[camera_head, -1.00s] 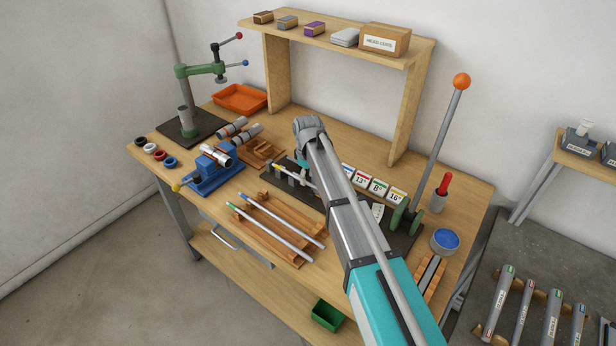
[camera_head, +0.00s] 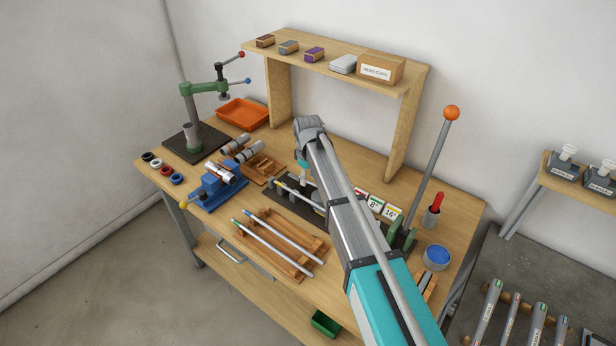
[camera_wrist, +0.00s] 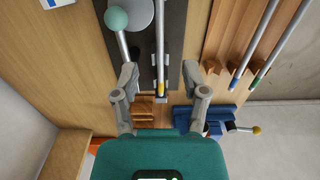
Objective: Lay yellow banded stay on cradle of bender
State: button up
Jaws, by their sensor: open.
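The yellow banded stay (camera_head: 291,191) is a thin grey rod with a yellow band at one end. It lies along the grey blocks of the bender's cradle, on the dark base (camera_head: 262,202). In the wrist view the stay (camera_wrist: 161,50) runs up the picture with its yellow band near the bottom. My gripper (camera_wrist: 160,77) is open, with one finger on each side of the stay and gaps between. In the head view my arm hides part of the bender and the stay's far end.
A wooden rack (camera_head: 298,270) with two more stays, banded green and blue, lies in front of the bender. A blue vise (camera_head: 213,190) stands left. The shelf (camera_head: 330,62) stands behind.

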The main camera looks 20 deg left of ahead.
jog(key=shift+r+p, duration=0.4)
jog(key=shift+r, duration=0.3)
jog(key=shift+r+p, duration=0.3)
jog(key=s+a, duration=0.2)
jog(key=s, duration=0.6)
jog(key=s+a, duration=0.2)
jog(key=s, duration=0.7)
jog(key=shift+s+a, duration=0.25)
jog(key=shift+a, duration=0.1)
jog(key=shift+f, duration=0.1)
jog(key=w+d+f+m+b, duration=0.1)
jog(key=w+d+m, duration=0.25)
jog(key=d, duration=0.95)
jog(key=w+d+m+b, duration=0.1)
jog(key=w+d+m, duration=0.25)
jog(key=d, duration=0.95)
jog(key=s+d+f+m, duration=0.1)
jog(key=d+m, duration=0.3)
jog(key=d, duration=0.8)
jog(key=s+d+m+b, duration=0.1)
jog(key=s+d+m, duration=0.3)
jog(key=d, duration=0.8)
jog(key=shift+d+f, duration=0.35)
jog(key=shift+f, duration=0.05)
